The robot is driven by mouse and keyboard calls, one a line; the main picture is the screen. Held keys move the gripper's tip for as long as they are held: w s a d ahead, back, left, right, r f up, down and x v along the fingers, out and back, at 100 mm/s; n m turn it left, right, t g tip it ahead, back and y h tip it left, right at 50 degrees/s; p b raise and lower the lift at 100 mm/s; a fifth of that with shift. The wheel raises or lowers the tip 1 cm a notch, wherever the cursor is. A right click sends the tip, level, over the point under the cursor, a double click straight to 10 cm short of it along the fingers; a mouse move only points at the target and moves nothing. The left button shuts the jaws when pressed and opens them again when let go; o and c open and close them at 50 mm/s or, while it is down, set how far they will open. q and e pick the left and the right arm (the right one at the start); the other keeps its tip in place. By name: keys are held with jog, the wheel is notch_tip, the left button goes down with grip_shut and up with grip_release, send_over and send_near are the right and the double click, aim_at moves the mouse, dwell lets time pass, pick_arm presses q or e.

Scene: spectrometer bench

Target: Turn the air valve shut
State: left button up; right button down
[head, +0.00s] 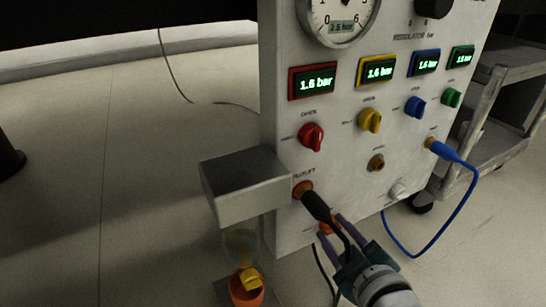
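The grey instrument panel (345,165) carries a red knob (311,137), a yellow knob (370,120), a blue knob (414,107) and a green knob (451,97). An orange-red part (327,228) sits low on the panel, partly hidden; it may be the air valve, but its label is not legible. My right gripper (331,223) comes in from the lower right. Its two purple fingers stand apart, one on each side of the orange-red part. Whether they press on it cannot be told. My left gripper is not in view.
A black plug (316,206) and its cable are close to my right fingers. A blue hose (456,205) loops at the right. A metal box (246,182) juts out at left, above an orange cup (246,290). A cart (484,125) stands behind.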

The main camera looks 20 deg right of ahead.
jog(key=shift+f, duration=0.1)
jog(key=shift+c, duration=2.2)
grip_release()
jog(key=shift+s+r+p, duration=0.3)
jog(key=shift+s+p, duration=0.05)
jog(key=shift+p, duration=0.05)
jog(key=p+v, duration=0.5)
jog(key=v, duration=0.4)
jog(key=shift+s+a+f, duration=0.1)
